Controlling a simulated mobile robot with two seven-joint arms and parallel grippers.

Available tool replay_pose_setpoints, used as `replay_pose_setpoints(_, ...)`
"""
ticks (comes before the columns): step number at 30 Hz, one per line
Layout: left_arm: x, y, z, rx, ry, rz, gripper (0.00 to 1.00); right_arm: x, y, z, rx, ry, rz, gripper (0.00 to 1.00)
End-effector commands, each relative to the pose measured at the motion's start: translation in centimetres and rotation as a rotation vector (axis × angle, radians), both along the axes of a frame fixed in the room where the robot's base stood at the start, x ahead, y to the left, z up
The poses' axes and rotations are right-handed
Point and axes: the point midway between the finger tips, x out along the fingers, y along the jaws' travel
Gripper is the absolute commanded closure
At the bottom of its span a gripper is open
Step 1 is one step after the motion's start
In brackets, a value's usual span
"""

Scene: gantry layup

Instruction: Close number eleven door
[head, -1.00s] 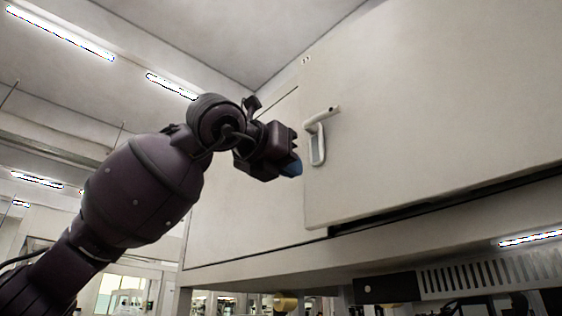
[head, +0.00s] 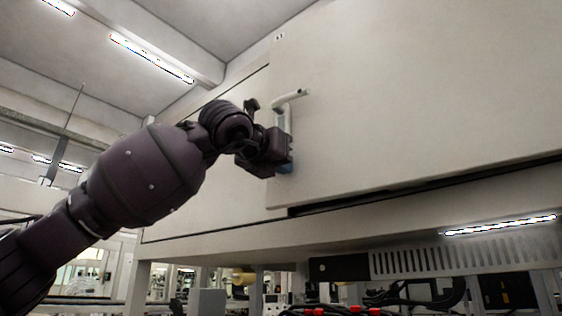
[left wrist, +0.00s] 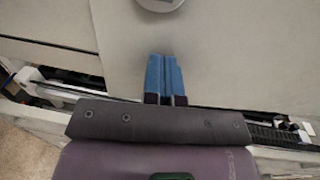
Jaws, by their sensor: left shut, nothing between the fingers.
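The number eleven door (head: 420,90) is a large pale panel with a small dark mark at its upper left corner. It stands slightly proud of the cabinet, with a dark gap along its lower edge. Its pale lever handle (head: 291,99) is near the left edge. My left gripper (head: 287,168) is at the door's left part, just below the handle and partly covering its lower part. In the left wrist view its blue fingers (left wrist: 165,78) are together and empty, over the pale panel; I cannot tell whether they touch it. My right gripper is not in view.
The pale cabinet (head: 205,185) extends left of the door, with a ledge (head: 230,242) below it. Under the ledge are a slotted vent panel (head: 450,254), dark cables and red parts. A bright lamp strip (head: 500,225) shows below the door.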

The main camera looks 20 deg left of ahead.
Motion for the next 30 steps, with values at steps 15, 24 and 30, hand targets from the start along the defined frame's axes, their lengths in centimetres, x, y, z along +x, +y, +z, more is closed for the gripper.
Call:
replay_pose_setpoints(15,7.3,-2.2,0.6,-0.002,0.001,-0.114,1.00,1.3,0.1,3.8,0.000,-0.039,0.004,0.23)
replay_pose_setpoints(24,9.7,-2.7,0.2,-0.001,-0.006,-0.142,1.00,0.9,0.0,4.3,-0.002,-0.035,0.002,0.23)
replay_pose_setpoints(30,9.7,-2.7,0.3,-0.001,-0.008,-0.140,1.00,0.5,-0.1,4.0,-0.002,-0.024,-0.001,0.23)
